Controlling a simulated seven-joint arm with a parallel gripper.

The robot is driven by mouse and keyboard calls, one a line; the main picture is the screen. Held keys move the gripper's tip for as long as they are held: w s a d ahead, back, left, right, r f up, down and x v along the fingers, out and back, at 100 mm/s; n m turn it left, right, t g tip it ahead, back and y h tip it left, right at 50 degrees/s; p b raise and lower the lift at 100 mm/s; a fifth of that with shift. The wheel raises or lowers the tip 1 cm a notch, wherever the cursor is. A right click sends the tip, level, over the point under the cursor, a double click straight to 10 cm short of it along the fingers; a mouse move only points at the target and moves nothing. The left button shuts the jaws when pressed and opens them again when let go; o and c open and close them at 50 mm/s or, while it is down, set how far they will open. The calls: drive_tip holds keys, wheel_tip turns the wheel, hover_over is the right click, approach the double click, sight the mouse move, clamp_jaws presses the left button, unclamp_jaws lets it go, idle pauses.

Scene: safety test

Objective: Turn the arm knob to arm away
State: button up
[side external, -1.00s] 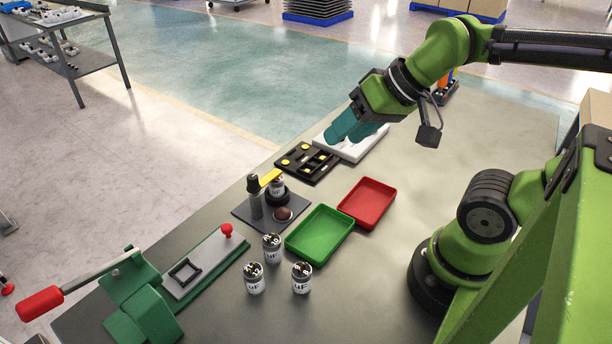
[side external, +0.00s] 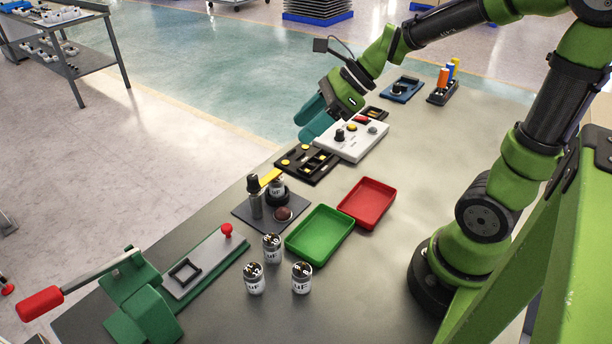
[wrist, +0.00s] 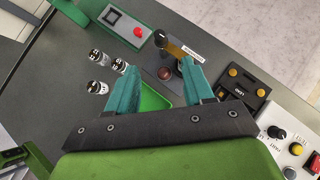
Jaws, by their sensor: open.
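A white panel (side external: 357,147) with a black knob (side external: 339,135), a yellow button and a grey round control lies on the bench. Its black knob (wrist: 275,132) also shows at the right edge of the wrist view. A blue panel (side external: 401,89) with a dark knob (side external: 398,90) lies farther back. I cannot read which knob is marked for arm away. My gripper (side external: 305,124), with teal fingers, is open and empty. It is above and left of the white panel in the side view, apart from both knobs. Its fingers (wrist: 158,68) are spread in the wrist view.
A black module (side external: 308,163) with yellow buttons lies beside the white panel. Orange and blue cylinders stand behind.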

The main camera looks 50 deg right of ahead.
sight(252, 177)
drive_tip(key=x, duration=1.7)
drive_tip(key=shift+s, duration=0.1)
clamp_jaws()
